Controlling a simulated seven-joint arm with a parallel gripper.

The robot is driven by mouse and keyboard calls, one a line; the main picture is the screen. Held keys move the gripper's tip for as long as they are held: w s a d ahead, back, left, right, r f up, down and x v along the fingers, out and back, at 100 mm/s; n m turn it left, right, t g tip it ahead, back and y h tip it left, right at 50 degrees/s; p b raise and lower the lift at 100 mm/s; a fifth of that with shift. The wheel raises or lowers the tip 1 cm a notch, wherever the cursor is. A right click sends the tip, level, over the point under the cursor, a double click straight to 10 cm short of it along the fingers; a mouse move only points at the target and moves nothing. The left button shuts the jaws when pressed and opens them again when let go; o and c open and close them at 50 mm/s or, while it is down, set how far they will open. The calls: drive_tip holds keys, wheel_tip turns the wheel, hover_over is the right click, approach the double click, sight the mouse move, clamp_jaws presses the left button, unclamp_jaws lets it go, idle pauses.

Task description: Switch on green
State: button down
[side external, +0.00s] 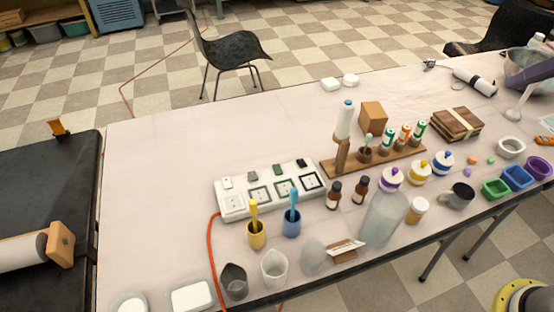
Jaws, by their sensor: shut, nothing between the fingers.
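A white power strip (270,207) lies on the table left of the middle, with an orange cord running from its left end toward the front edge. It has a row of square sockets along the near side and a row of small switches behind them. The green switch (277,169) is in this back row, right of a dark grey switch (252,176) and left of a black switch (301,162). A white switch (227,183) is at the left end. The switch positions are too small to tell. My gripper is not in view.
A yellow cup (256,236) and a blue cup (291,224), each with an upright tool, stand close in front of the strip. Brown bottles (334,196) stand at its right end, and a wooden rack (390,158) is behind them.

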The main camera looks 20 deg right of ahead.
drive_tip(key=w+a+r, duration=0.1)
drive_tip(key=w+a, duration=0.1)
drive_tip(key=w, duration=0.4)
drive_tip(key=n+g, duration=0.3)
drive_tip(key=g, duration=0.1)
hover_over(276, 165)
drive_tip(key=s, duration=0.5)
wheel_tip(276, 165, down, 26)
drive_tip(key=shift+w, duration=0.1)
drive_tip(key=shift+t, duration=0.3)
drive_tip(key=x, duration=0.9)
drive_tip(key=s+x, duration=0.1)
drive_tip(key=x, duration=0.3)
drive_tip(key=shift+w+a+f, duration=0.2)
drive_tip(key=shift+a+f, duration=0.05)
drive_tip(key=shift+f, duration=0.3)
